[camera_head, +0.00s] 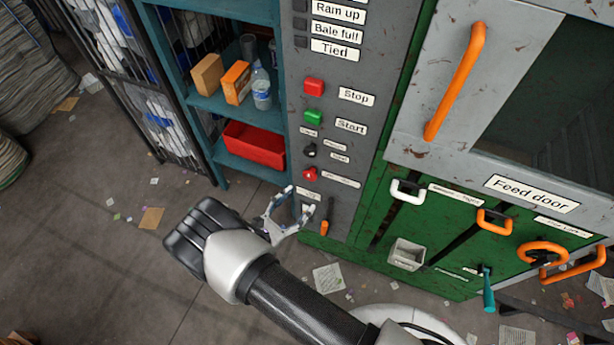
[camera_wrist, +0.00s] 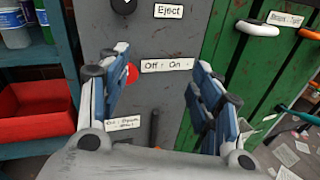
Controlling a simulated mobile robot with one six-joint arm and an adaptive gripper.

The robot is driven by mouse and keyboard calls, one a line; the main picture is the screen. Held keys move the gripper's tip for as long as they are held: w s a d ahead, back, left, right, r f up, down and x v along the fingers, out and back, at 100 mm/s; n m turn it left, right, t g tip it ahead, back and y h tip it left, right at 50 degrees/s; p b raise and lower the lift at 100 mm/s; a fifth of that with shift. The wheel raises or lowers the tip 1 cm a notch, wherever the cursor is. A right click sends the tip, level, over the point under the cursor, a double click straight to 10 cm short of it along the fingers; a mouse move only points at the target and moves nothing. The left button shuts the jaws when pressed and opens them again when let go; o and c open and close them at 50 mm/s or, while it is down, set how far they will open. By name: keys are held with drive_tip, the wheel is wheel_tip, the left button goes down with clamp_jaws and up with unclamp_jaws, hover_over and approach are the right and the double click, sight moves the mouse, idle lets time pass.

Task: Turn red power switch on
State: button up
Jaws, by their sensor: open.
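The red power switch (camera_head: 310,174) is a round red knob low on the grey control panel. Its label (camera_head: 341,180) is to its right. In the wrist view the switch (camera_wrist: 132,73) shows partly behind the left finger, beside a label reading "Off - On" (camera_wrist: 167,65). Which way the knob points cannot be told. My gripper (camera_head: 290,204) is open and empty in front of the lower panel, below the switch in the head view. In the wrist view my gripper (camera_wrist: 147,75) has its fingers spread, with the label between them. No contact with the switch is visible.
A black selector (camera_head: 309,150), a green Start button (camera_head: 313,117) and a red Stop button (camera_head: 314,87) sit above on the panel. A teal shelf with a red bin (camera_head: 254,146) stands left. The green baler front with a white handle (camera_head: 407,191) is right.

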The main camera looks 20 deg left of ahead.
sight(309, 177)
drive_tip(key=s+a+f+n+t+y, duration=0.2)
drive_tip(key=s+f+n+y, duration=0.3)
drive_tip(key=f, duration=0.2)
drive_tip(key=w, duration=1.1)
drive_tip(key=w+d+b, duration=0.1)
drive_tip(key=w, duration=0.5)
drive_tip(key=shift+w+d, duration=0.1)
drive_tip(key=shift+w, duration=0.2)
drive_tip(key=shift+c, duration=0.5)
drive_tip(key=c, duration=1)
